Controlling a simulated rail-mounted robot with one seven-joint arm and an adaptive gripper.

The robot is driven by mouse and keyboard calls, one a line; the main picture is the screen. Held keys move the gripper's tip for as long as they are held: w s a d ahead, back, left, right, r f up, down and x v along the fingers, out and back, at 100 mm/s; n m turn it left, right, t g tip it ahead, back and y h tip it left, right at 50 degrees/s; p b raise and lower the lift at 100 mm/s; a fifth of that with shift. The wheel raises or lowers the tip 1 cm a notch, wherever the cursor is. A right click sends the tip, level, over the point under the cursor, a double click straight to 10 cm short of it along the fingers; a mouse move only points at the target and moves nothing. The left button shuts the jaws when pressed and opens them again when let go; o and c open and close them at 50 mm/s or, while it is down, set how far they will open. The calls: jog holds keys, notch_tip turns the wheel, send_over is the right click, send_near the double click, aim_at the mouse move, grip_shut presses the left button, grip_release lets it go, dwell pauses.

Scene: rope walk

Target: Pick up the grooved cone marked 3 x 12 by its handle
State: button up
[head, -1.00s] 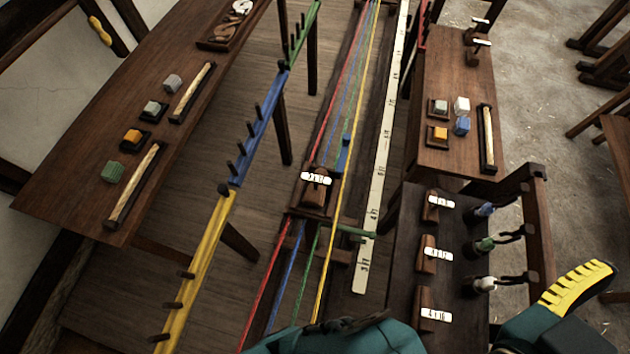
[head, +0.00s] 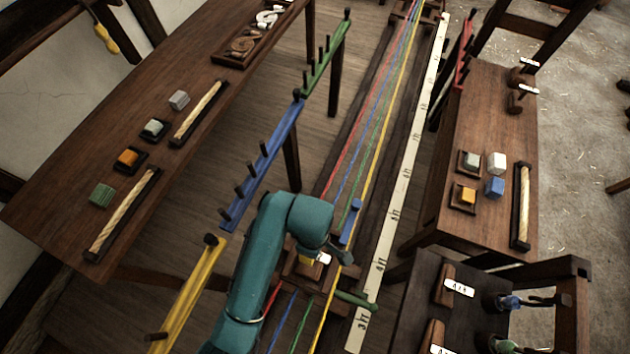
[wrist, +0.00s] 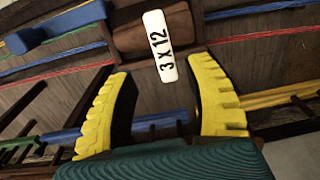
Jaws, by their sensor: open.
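The cone marked 3 x 12 shows in the wrist view as a dark brown wooden piece (wrist: 150,32) with a white label (wrist: 160,46) reading 3 x 12. It lies among the coloured strands, just beyond my fingertips. My gripper (wrist: 160,75) is open, its two yellow-toothed fingers on either side of the label's lower end, with nothing held between them. In the head view my gripper (head: 325,255) is low over the strand bed, and my arm hides most of the cone. Only a bit of white label (head: 322,259) shows there. The cone's grooves cannot be made out.
Red, blue, green and yellow strands (head: 372,150) run along the bed beside a numbered pale rule (head: 408,180). A blue pegged rail (head: 262,165) stands left.

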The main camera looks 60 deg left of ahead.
aim_at(313, 273)
notch_tip(313, 273, down, 6)
jog(key=shift+f, duration=0.1)
jog(key=f, duration=0.2)
jog(key=f+p, duration=0.1)
jog(key=f, duration=0.2)
jog(key=shift+s+d+f, duration=0.1)
jog(key=shift+d+f, duration=0.05)
jog(key=shift+d, duration=0.05)
grip_shut()
